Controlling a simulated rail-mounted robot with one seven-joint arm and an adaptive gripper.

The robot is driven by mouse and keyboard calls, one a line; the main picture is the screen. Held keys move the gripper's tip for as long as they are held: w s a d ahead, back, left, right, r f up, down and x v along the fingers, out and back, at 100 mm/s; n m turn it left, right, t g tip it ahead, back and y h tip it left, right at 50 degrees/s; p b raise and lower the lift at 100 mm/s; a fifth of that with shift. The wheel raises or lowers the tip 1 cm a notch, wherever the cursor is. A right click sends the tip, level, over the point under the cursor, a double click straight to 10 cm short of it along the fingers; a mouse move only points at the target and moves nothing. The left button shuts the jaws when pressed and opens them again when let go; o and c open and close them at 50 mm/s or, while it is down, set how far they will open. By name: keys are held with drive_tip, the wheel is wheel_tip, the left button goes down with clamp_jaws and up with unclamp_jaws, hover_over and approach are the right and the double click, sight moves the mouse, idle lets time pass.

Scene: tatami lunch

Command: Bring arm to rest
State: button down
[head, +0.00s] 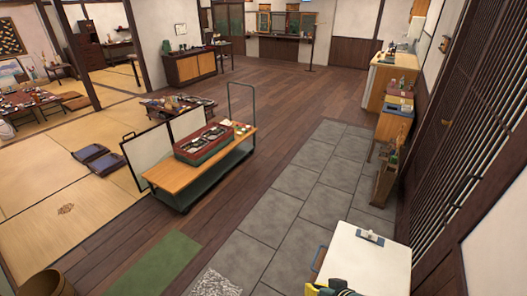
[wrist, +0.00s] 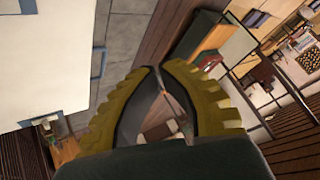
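My gripper shows in the wrist view (wrist: 160,68), with ridged yellow fingers and dark inner sides. The fingertips come together at the top, with a gap between the fingers lower down. Nothing is visible held between them. In the head view, a yellow and dark part of my arm end (head: 335,288) shows at the bottom edge, mostly cut off, over or beside a white-topped table (head: 365,262). The white top also shows at the left of the wrist view (wrist: 45,60). The wrist view is tilted.
A wooden cart (head: 185,179) carries a dark red box (head: 203,143) near the middle. Grey stone tiles (head: 300,182) and dark wooden floor are clear between the cart and the right-hand cabinets (head: 392,125). A small item (head: 370,237) lies on the white table. A green mat (head: 157,265) lies at the front.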

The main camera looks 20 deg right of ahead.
drive_tip(key=w+a+r+n+t, duration=0.3)
drive_tip(key=w+a+r, duration=0.2)
drive_tip(key=a+r, duration=0.7)
drive_tip(key=w+a+r+n+t, duration=0.35)
drive_tip(key=a+r, duration=0.55)
drive_tip(key=r, duration=0.7)
drive_tip(key=s+r+m+t+h, duration=0.1)
drive_tip(key=s+r+t, duration=0.3)
drive_tip(key=r, duration=0.5)
drive_tip(key=s+r+m+t, duration=0.1)
drive_tip(key=s+r+t, duration=0.2)
drive_tip(key=s+r, duration=0.5)
wheel_tip(320, 180, up, 28)
drive_tip(key=w+p, duration=0.1)
drive_tip(key=p, duration=2.5)
drive_tip(key=shift+f+h, duration=0.15)
drive_tip(key=shift+h, duration=0.25)
